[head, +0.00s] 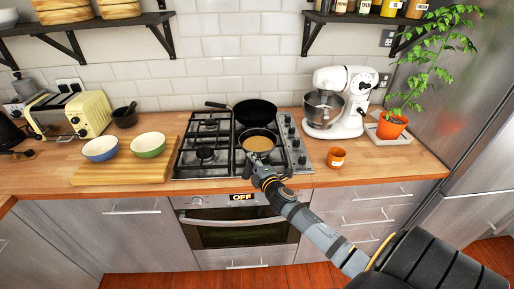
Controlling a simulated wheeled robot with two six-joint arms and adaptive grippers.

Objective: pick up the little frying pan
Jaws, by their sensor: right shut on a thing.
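The little frying pan (258,144), dark-rimmed with a tan inside, sits over the front right part of the gas hob (189,163). My right gripper (258,173) is at the pan's near side, shut on what appears to be its handle, which the gripper mostly hides. I cannot tell whether the pan touches the grate or is slightly lifted. A larger black frying pan (256,111) stands just behind it, its handle pointing left. My left gripper is not in view.
A white stand mixer (349,116) and an orange cup (336,158) stand right of the hob. A wooden board (122,174) with a blue bowl (100,149) and a green bowl (148,145) lies to the left. A potted plant (391,127) stands at the far right.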

